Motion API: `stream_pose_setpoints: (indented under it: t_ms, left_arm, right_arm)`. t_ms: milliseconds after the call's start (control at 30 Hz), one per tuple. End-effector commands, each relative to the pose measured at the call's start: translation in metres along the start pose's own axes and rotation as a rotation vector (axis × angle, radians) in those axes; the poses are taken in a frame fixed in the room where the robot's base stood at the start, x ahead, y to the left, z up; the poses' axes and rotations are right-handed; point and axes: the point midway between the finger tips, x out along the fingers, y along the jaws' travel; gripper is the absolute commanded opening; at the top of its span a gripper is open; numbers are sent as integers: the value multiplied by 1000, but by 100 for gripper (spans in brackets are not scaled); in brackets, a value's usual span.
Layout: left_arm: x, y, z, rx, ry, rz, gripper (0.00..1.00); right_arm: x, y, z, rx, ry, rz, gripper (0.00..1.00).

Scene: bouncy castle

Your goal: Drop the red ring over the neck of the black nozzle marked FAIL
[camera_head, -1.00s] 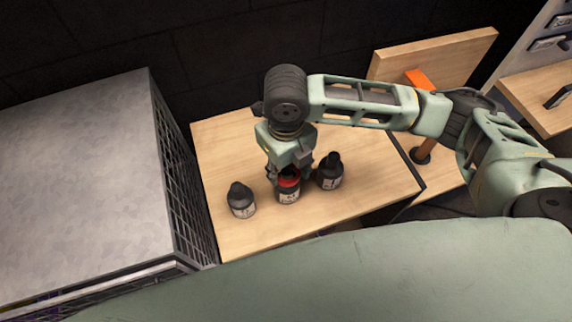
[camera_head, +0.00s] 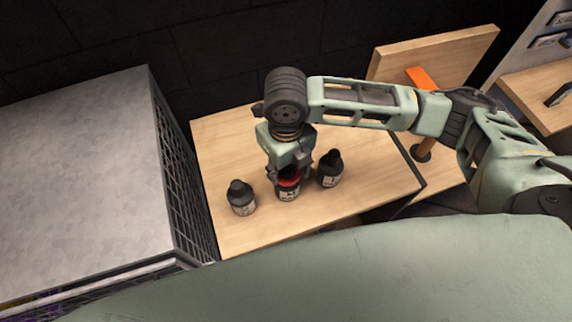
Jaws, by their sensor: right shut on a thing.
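Three black nozzles with pale labels stand upright in a row on the wooden table: a left one (camera_head: 241,198), a middle one (camera_head: 289,193) and a right one (camera_head: 331,169). The label words are too small to read. My right gripper (camera_head: 289,175) points down over the middle nozzle and is shut on the red ring (camera_head: 290,183). The ring is at the top of the middle nozzle, around or just in front of its neck; I cannot tell which. The gripper hides the neck. My left gripper is not in view.
The wooden table (camera_head: 240,140) is clear behind and in front of the nozzles. A grey metal-topped cage (camera_head: 80,170) stands at the left. My right arm spans the upper right.

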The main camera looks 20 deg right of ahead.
Motion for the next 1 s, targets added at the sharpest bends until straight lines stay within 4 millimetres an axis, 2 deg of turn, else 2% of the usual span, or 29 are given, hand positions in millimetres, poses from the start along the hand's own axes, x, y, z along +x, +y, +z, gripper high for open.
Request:
stream_pose_setpoints:
  t_ms: [933, 967, 1000]
  left_arm:
    - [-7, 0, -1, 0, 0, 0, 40]
    - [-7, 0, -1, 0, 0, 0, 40]
    - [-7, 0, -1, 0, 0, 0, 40]
  right_arm:
    - [0, 0, 0, 0, 0, 1, 26]
    - [0, 0, 0, 0, 0, 1, 45]
    - [0, 0, 0, 0, 0, 1, 49]
